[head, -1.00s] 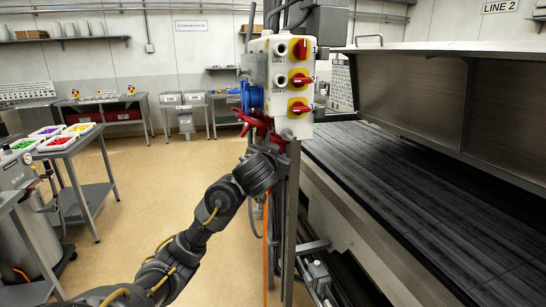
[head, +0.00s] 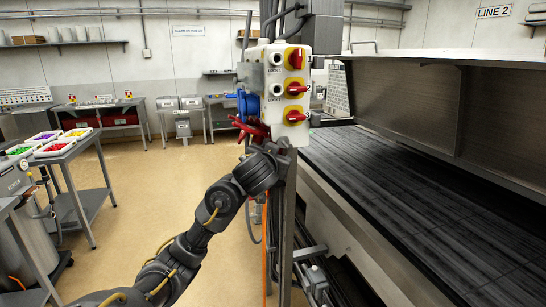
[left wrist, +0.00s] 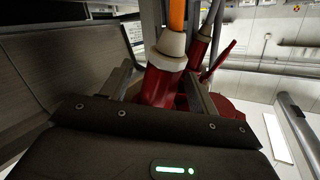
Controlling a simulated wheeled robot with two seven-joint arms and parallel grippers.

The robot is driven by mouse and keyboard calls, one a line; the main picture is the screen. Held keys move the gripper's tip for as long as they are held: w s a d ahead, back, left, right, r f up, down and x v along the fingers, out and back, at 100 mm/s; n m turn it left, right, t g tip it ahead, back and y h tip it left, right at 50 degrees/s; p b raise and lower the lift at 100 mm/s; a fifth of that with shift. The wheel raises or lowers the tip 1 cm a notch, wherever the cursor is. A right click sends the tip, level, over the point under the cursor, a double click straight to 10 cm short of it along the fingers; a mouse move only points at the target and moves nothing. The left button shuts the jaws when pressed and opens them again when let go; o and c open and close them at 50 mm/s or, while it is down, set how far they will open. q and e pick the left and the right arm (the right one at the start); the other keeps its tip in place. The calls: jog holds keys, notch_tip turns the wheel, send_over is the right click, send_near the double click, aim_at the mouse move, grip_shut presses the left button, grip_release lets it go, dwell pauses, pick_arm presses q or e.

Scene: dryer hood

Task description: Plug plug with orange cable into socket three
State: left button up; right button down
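The plug with orange cable (left wrist: 160,82) shows in the left wrist view as a red body with a pale collar. The orange cable (left wrist: 176,15) comes out of its collar. My left gripper (left wrist: 160,90) has one finger on each side of this plug and appears shut on it. In the head view this gripper (head: 268,148) is just below the switch box (head: 279,75), among red plug or socket parts (head: 250,129). The plug's front end is hidden, so I cannot tell whether it touches a socket. No socket number three is readable. My right gripper is out of view.
A second red plug (left wrist: 198,48) is close beside the held one. A blue socket (head: 250,103) sits on the box's left side. Red rotary switches (head: 295,88) face forward. A steel post (head: 285,225) stands below, and a dark conveyor (head: 420,190) runs at right.

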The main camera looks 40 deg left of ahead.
pick_arm(q)
jog(key=shift+a+f, duration=0.1)
jog(key=shift+s, duration=0.15)
jog(key=b+v, duration=0.1)
jog(key=v, duration=0.9)
jog(key=shift+s+d, duration=0.25)
jog(key=shift+d, duration=0.05)
jog(key=shift+w, duration=0.1)
